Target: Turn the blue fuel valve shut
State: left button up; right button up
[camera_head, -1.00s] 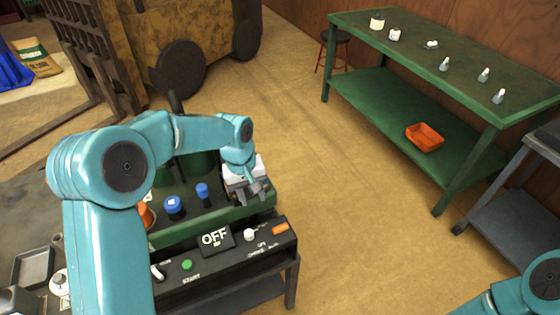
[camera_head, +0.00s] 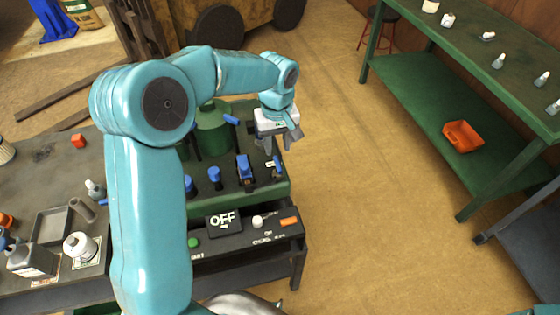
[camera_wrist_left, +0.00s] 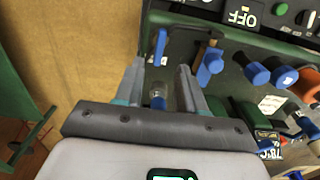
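A green-topped machine panel (camera_head: 262,192) carries several blue parts. In the head view these are two round blue knobs (camera_head: 214,176), a blue lever (camera_head: 243,168) on a dark mount, a smaller blue handle (camera_head: 277,163) at the right end and a blue tip (camera_head: 231,119) behind. I cannot tell for sure which is the fuel valve. My left gripper (camera_head: 280,143) is open above the panel's right end. In the left wrist view its fingers (camera_wrist_left: 158,88) are apart, with a small clear and blue piece (camera_wrist_left: 158,99) seen between them; contact is unclear. Thin blue handle (camera_wrist_left: 160,46) lies beyond the fingertips.
A black control box with an OFF sign (camera_head: 223,220), a green button (camera_head: 194,242) and an orange switch (camera_head: 289,221) fronts the panel. A grey bench (camera_head: 62,190) with bottles lies left. A green shelf table (camera_head: 412,78) stands right, with open floor between.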

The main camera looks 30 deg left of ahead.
aim_at(278, 163)
pick_arm(q)
notch_tip(278, 163, down, 9)
jog(key=shift+r+p, duration=0.1)
jog(key=shift+p, duration=0.3)
grip_shut()
